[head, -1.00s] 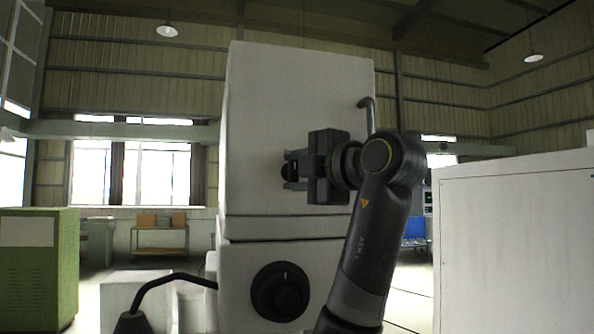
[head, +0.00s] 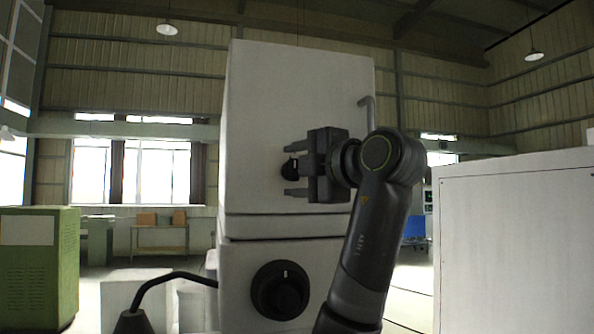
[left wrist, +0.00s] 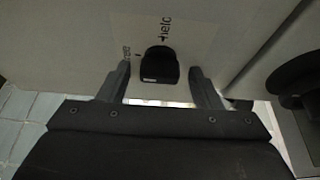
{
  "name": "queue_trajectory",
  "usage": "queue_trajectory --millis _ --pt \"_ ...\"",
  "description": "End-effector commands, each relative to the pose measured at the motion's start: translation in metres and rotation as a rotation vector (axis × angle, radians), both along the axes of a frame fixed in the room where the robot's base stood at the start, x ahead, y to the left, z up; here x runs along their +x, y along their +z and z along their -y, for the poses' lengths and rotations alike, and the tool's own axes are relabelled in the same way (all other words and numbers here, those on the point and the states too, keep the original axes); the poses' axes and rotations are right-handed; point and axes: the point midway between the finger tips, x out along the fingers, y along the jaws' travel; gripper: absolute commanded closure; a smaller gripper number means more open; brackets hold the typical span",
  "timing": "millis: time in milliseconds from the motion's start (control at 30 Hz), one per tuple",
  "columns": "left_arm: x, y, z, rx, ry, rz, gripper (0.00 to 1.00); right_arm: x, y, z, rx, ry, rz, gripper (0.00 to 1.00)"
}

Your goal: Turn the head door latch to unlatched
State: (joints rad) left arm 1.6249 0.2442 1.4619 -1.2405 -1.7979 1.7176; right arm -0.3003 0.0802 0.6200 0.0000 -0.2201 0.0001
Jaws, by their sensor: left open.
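The head door latch is a small dark knob (head: 289,168) on the front of the pale upper housing (head: 290,95). My left gripper (head: 294,170) is open in front of the housing, its fingers above and below the knob in the head view. In the left wrist view the black knob (left wrist: 160,65) shows between the two spread fingers of my left gripper (left wrist: 160,80), with a gap on each side. A pale label with partly hidden lettering lies behind the knob. I cannot read the latch's setting. My right gripper is not in view.
A large black dial (head: 280,290) sits on the lower housing below the latch. A bent grey rod (head: 367,112) stands at the upper housing's right edge. A white cabinet (head: 515,245) stands at right, a green cabinet (head: 38,268) at left.

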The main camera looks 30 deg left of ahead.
Motion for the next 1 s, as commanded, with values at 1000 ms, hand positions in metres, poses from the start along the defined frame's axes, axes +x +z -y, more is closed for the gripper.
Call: queue_trajectory --millis 1000 --pt "-0.052 0.0 0.162 0.0 -0.001 -0.001 0.42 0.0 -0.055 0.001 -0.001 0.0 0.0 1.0"
